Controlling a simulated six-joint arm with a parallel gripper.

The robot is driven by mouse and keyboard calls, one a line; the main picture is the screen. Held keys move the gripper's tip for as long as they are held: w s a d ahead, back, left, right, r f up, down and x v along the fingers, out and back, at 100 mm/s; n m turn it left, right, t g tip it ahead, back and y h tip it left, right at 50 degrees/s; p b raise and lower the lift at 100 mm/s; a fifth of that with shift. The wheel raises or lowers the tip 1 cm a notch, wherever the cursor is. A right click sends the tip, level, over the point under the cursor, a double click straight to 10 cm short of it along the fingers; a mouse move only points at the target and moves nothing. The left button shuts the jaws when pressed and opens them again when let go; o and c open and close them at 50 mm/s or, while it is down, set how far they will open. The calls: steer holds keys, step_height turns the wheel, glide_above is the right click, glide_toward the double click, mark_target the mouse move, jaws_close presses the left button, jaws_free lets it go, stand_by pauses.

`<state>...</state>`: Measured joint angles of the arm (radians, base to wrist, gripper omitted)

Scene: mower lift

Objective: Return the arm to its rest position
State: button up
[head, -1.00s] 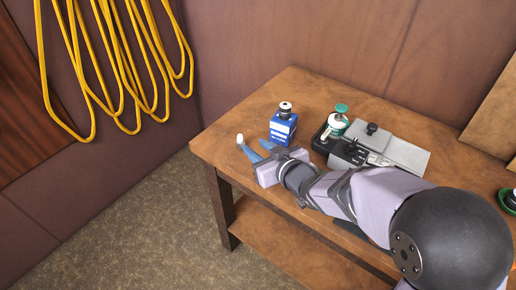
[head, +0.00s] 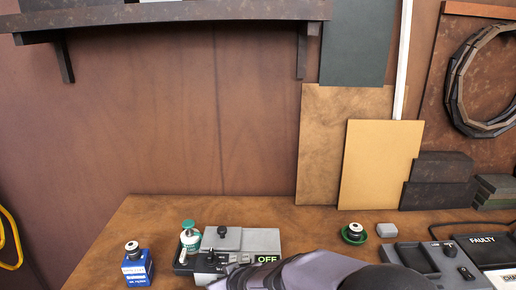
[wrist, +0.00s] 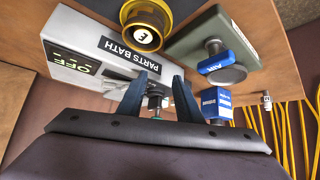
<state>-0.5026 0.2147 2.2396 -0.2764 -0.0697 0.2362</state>
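My gripper (wrist: 158,82) shows in the wrist view with its two blue fingers apart. A dark knob and a bit of green show in the gap between them; no grip on these is visible. My arm (head: 300,272) reaches in at the bottom of the head view, in front of the grey parts bath (head: 262,240). My fingers cannot be made out in that view. The parts bath also shows in the wrist view (wrist: 85,35), with an OFF display.
A blue box (head: 137,270) stands left of the bath, and a green-topped jar (head: 190,238) at its left end. Right are a green-ringed part (head: 354,234) and a dark grey device (head: 425,257). Panels (head: 380,165) lean at the back. Bare tabletop (head: 300,220) lies between.

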steer(key=s+d+m+h, duration=0.1)
steer(key=d, duration=0.3)
steer(key=s+d+m+g+h+p, duration=0.1)
steer(key=s+d, duration=0.1)
steer(key=d, duration=0.3)
steer(key=s+d+m+g+h+p, duration=0.1)
steer(key=d, duration=0.4)
steer(key=shift+s+r+m, duration=0.2)
steer(key=shift+r+m, duration=0.1)
steer(key=shift+m, duration=0.1)
steer(key=s+d, duration=0.1)
steer(key=s, duration=0.1)
steer(key=s+d+f+g, duration=0.1)
steer(key=s+d, duration=0.1)
steer(key=s+d+m+g+h, duration=0.1)
steer(key=d, duration=0.1)
steer(key=shift+s+d+f, duration=0.2)
steer(key=shift+s, duration=0.2)
steer(key=s+d+m+g, duration=0.1)
steer(key=s+d+g, duration=0.2)
steer(key=s, duration=0.7)
steer(key=shift+s+d+f, duration=0.25)
steer(key=shift+d+f, duration=0.15)
steer(key=shift+d, duration=0.4)
